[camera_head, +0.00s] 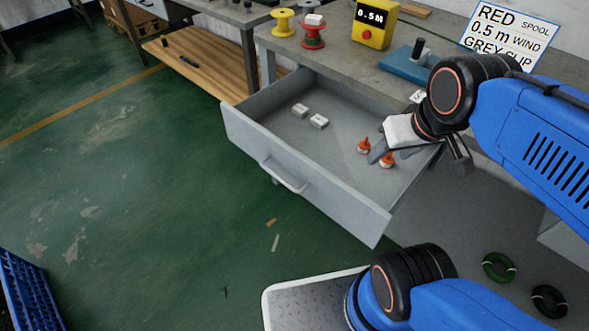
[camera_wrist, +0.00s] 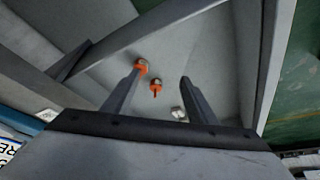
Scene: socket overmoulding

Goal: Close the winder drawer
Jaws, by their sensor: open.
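The winder drawer (camera_head: 335,208) is a grey metal drawer, pulled well out from under the workbench in the head view. Its bar handle (camera_head: 283,177) is on the front panel, facing the green floor. My gripper (camera_head: 383,154) is over the right part of the drawer, apart from the handle, with its fingers pointing down inward. In the wrist view my gripper (camera_wrist: 160,80) has its two fingers spread with nothing held between them. The drawer's interior (camera_wrist: 215,48) shows beyond them. Whether a finger touches anything inside cannot be told.
Two orange-topped pieces (camera_head: 364,146) and two white blocks (camera_head: 319,121) lie in the drawer. On the bench (camera_head: 345,62) are spools (camera_head: 313,36), a yellow winder display (camera_head: 374,24) and a blue device (camera_head: 410,62).

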